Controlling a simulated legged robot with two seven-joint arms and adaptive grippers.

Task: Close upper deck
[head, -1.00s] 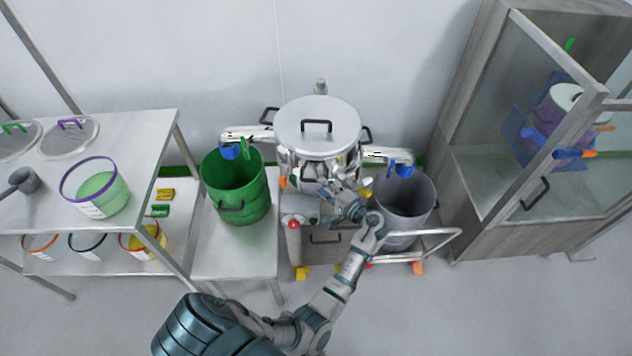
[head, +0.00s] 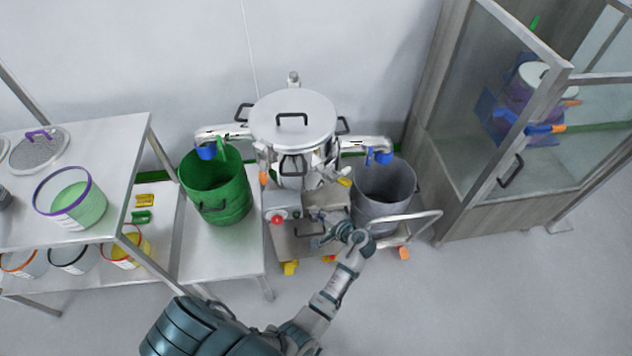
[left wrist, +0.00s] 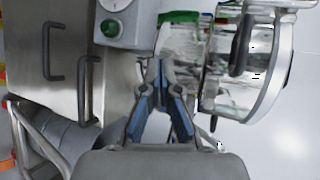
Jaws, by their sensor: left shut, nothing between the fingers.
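The machine's shiny metal vessel (head: 282,178) stands against the wall with a flat round lid (head: 292,125) seated on it. The lid has a black handle, and two side arms end in blue parts. Which part is the upper deck I cannot tell for sure. My left gripper (head: 322,240) is in front of the machine's cabinet (head: 292,247), below the vessel and apart from it. In the left wrist view its fingers (left wrist: 159,68) meet at the tips, empty; the vessel (left wrist: 205,60) is beyond them, with its side clamps partly visible. My right gripper is not in view.
A green bin (head: 218,205) stands left of the machine, a grey bin (head: 375,212) right of it. A control box with a red button (head: 278,219) sits on the cabinet front. A metal push rail (head: 420,228) juts out at right. The floor at lower right is clear.

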